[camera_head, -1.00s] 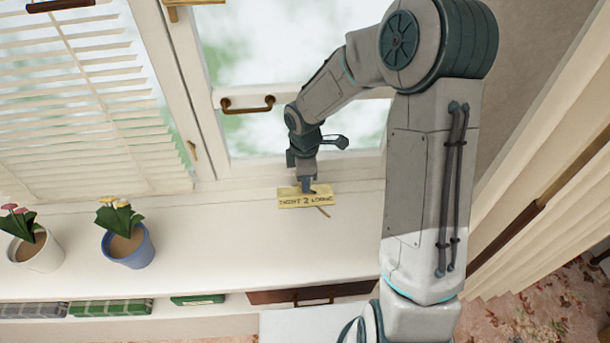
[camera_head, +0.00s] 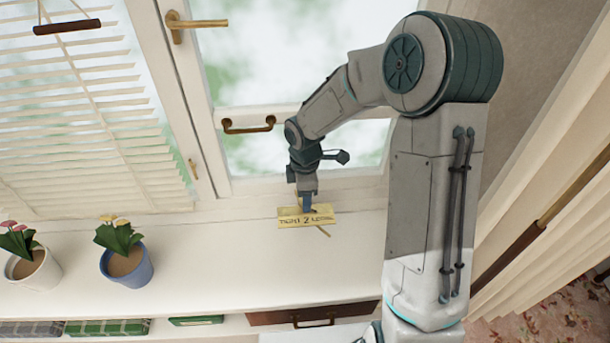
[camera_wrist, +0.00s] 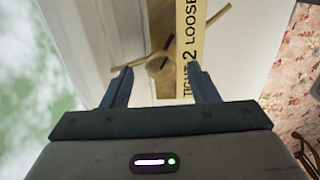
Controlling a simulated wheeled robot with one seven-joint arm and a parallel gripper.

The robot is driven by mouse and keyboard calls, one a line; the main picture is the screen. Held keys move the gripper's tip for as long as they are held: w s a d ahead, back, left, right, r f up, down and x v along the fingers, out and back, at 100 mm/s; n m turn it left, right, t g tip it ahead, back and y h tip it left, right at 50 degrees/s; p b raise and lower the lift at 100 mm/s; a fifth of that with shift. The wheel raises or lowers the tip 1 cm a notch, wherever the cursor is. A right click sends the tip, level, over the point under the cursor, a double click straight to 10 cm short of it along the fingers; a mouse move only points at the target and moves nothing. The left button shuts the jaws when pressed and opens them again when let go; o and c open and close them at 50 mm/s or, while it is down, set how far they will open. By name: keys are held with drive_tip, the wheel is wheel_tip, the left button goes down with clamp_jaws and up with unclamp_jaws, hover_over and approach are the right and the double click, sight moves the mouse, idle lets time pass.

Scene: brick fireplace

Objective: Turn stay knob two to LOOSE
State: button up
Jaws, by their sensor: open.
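A yellow plate (camera_head: 290,221) reading "TIGHT 2 LOOSE" stands on the white window sill below the window. It also shows in the wrist view (camera_wrist: 190,30), running lengthwise beside the right finger. In the wrist view a round brass knob (camera_wrist: 158,68) with thin brass arms sits beside the plate, between the tips of my open fingers. I cannot tell how far the fingertips are above it or whether they touch it. My gripper (camera_head: 307,208) points down at the plate in the head view; its wrist view fingertips (camera_wrist: 160,69) are apart. In the head view the knob is mostly hidden.
The window frame with a brass pull handle (camera_head: 248,125) and a lever handle (camera_head: 195,22) is behind my gripper. Flower pots (camera_head: 127,268) stand on the sill to the left, below blinds (camera_head: 90,120). A curtain (camera_head: 545,190) hangs at the right. The sill between pots and plate is clear.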

wheel_tip(320, 180, up, 13)
drive_tip(key=shift+f, duration=0.2)
idle(0.5)
drive_tip(key=s+d+r+m+t, duration=0.1)
drive_tip(key=s+d+r+m, duration=0.1)
drive_tip(key=s+m, duration=0.4)
drive_tip(key=s+d+r+m+t, duration=0.1)
drive_tip(key=s+d+r+m, duration=0.1)
drive_tip(key=s+d+m, duration=0.2)
drive_tip(key=s+d+r+m+t, duration=0.1)
drive_tip(key=s+d+r+m, duration=0.1)
drive_tip(key=s+m, duration=0.6)
drive_tip(key=shift+s+d, duration=0.85)
drive_tip(key=shift+s, duration=0.1)
drive_tip(key=shift+c, duration=0.3)
